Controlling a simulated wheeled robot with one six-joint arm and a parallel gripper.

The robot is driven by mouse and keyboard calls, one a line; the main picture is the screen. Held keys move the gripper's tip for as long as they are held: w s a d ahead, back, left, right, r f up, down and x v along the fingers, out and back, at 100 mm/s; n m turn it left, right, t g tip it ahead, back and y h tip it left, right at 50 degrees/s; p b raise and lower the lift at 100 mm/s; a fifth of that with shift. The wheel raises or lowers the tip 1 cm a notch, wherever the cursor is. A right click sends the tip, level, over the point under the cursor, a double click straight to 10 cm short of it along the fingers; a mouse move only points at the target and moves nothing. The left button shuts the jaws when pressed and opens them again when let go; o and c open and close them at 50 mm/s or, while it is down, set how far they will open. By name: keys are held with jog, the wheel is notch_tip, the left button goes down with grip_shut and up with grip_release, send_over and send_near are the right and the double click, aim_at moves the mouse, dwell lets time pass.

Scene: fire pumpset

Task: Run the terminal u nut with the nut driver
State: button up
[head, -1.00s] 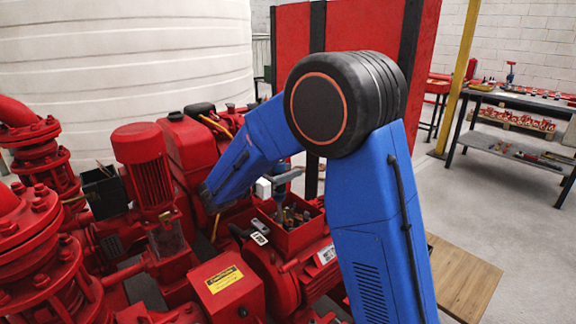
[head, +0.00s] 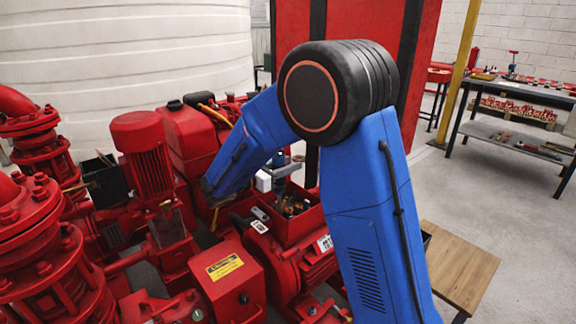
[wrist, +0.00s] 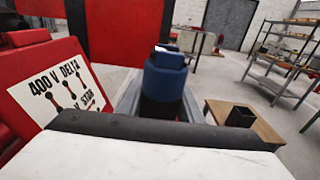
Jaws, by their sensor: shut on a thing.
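Small terminals (head: 292,206) with brass-coloured parts show inside the box, below the driver. They are too small to tell which one is terminal u. The driver's tip and its nut are hidden or unclear, so I cannot tell whether they touch.
A red lid with a "400 V DELTA" label (wrist: 68,90) stands close at left in the wrist view. A red caution box (head: 228,280), a red motor (head: 150,165) and flanged pipes crowd the left. A wooden table (head: 460,262) stands right; a workbench (head: 520,97) is farther back.

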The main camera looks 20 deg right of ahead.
jog(key=shift+f, duration=0.8)
dwell(2.5)
jog(key=shift+r, duration=0.1)
jog(key=shift+r, duration=3)
